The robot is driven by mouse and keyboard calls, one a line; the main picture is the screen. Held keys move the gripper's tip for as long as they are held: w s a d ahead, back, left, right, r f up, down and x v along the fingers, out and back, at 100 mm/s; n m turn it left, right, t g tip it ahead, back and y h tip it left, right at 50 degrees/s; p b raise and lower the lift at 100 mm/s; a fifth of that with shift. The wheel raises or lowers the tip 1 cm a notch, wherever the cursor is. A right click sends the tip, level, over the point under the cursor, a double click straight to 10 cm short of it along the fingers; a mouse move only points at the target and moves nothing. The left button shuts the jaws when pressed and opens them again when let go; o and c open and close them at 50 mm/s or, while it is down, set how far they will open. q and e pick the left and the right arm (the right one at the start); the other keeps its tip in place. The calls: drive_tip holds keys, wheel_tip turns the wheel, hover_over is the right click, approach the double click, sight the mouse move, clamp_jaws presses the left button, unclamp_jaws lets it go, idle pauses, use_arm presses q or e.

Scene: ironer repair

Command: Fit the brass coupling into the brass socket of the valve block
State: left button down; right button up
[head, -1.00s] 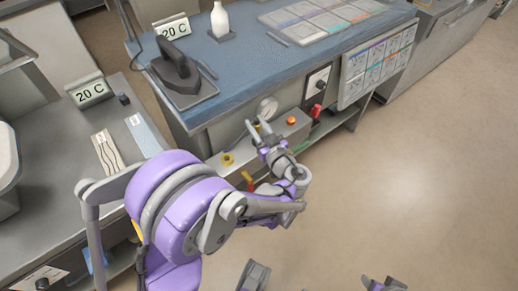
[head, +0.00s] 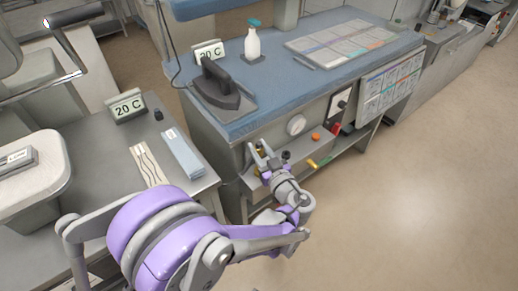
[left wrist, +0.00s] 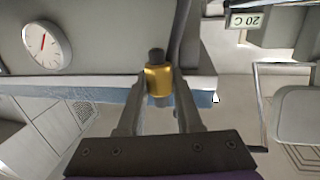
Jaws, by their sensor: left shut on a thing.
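My left gripper (head: 258,151) is at the front of the blue-topped bench, in front of the grey block (head: 302,147) on its lower shelf. In the left wrist view the left gripper (left wrist: 158,98) is shut on the brass coupling (left wrist: 158,80), a short gold cylinder with a dark end pointing away from the wrist. A pale grey surface lies beyond it; I cannot tell the gap. I cannot make out the brass socket; the gripper may hide it. My right gripper is not in view.
An iron (head: 222,88) and a spray bottle (head: 252,45) stand on the bench. Floor at right is clear.

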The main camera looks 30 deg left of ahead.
use_arm(q)
drive_tip(key=shift+w+d, duration=0.15)
drive_tip(key=shift+w, duration=0.1)
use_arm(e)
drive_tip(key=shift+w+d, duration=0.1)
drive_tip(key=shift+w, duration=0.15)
use_arm(q)
drive_tip(key=shift+f, duration=0.1)
drive_tip(key=shift+f+b, duration=1.95)
drive_tip(key=shift+f, duration=0.95)
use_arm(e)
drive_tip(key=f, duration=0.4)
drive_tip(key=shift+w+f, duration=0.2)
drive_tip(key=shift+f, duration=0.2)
use_arm(q)
drive_tip(key=shift+f, duration=0.3)
drive_tip(key=shift+f, duration=0.25)
drive_tip(key=shift+f, duration=0.7)
